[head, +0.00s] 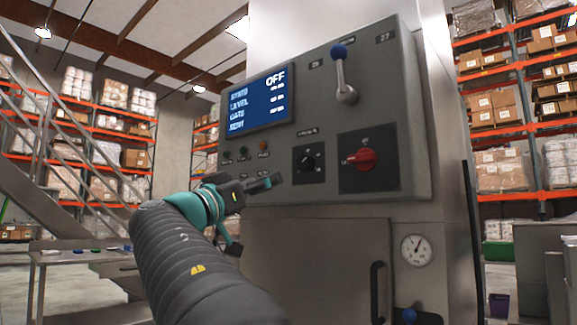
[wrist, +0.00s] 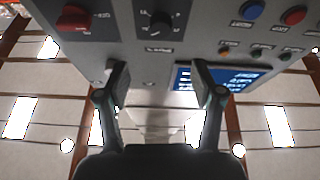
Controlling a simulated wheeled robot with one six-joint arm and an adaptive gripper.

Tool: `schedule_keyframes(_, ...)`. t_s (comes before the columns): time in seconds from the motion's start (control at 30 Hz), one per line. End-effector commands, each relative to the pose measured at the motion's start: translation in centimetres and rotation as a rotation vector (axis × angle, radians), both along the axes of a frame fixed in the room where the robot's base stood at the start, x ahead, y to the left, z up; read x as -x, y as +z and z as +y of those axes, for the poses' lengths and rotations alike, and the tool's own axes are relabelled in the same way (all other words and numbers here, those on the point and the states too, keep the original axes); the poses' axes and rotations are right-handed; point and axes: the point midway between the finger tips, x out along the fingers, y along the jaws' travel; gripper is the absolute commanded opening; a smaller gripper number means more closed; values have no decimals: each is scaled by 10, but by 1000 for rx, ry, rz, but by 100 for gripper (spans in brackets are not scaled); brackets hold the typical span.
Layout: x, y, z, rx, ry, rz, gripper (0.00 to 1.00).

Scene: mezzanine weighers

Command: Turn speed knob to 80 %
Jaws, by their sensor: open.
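The speed knob appears to be the small black rotary knob (head: 308,163) on a dark square plate on the grey control panel; its label is too small to read. The black knob also shows at the top middle of the wrist view (wrist: 162,23). My gripper (head: 266,183) is at the panel's lower edge, left of and slightly below the knob. In the wrist view my gripper (wrist: 160,73) has its two fingers spread wide with nothing between them. The knob lies beyond the fingertips, apart from them. Its exact setting cannot be read.
A red rotary switch (head: 364,160) sits right of the knob. A blue-tipped lever (head: 342,75) rises above it. The blue display (head: 259,98) reads OFF. Small indicator buttons (head: 244,153) are left of the knob. A door handle (head: 377,292) and gauge (head: 416,250) are below.

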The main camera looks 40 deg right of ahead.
Motion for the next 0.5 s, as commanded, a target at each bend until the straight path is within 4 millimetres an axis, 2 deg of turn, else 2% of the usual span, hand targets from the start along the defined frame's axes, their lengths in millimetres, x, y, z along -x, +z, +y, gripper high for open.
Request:
schedule_keyframes(0.27, -1, 4, -8, -7, 38, -88, 67)
schedule_keyframes(0.5, -3, 20, -42, -6, 34, -86, 67)
